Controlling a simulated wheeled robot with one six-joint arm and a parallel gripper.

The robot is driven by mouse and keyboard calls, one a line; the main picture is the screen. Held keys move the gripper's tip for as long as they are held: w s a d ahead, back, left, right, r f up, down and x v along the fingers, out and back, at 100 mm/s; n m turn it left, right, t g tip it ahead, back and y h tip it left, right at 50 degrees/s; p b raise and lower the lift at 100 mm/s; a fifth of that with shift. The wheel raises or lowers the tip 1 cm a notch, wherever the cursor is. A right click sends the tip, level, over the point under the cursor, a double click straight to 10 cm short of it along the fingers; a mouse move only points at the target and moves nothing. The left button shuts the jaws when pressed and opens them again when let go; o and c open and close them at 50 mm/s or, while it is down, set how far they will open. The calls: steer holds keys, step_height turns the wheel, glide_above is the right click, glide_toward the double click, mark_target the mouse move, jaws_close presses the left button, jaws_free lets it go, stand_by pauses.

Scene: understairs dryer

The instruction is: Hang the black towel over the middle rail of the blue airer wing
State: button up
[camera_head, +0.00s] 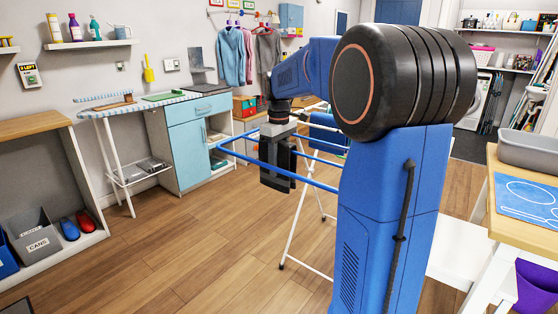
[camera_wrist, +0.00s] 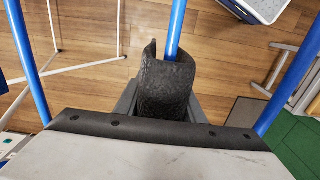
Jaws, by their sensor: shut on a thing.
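The black towel (camera_wrist: 165,88) hangs folded below my gripper (camera_head: 279,146), which is shut on it. In the head view the towel (camera_head: 273,180) is a dark panel among the blue rails of the airer wing (camera_head: 312,178). In the wrist view the middle rail (camera_wrist: 178,22) runs into the curved fold of the towel, which arches over it. The outer rails pass on the left (camera_wrist: 27,58) and right (camera_wrist: 291,80), clear of the towel. My gripper hides the towel's near end. I cannot tell whether its weight rests on the rail.
A blue cabinet (camera_head: 201,140) and an ironing board (camera_head: 140,107) stand behind on the left. A table with a grey tub (camera_head: 528,150) is on the right. A blue-and-white crate (camera_wrist: 268,8) lies below at upper right in the wrist view. Wooden floor (camera_head: 180,245) is clear at front left.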

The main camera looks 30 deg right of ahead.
steer(key=shift+f, duration=0.2)
steer(key=o, duration=1.1)
steer(key=shift+o, duration=0.2)
steer(key=shift+r, duration=0.1)
step_height(320, 180, up, 17)
steer(key=shift+r, duration=0.15)
steer(key=shift+s, duration=0.1)
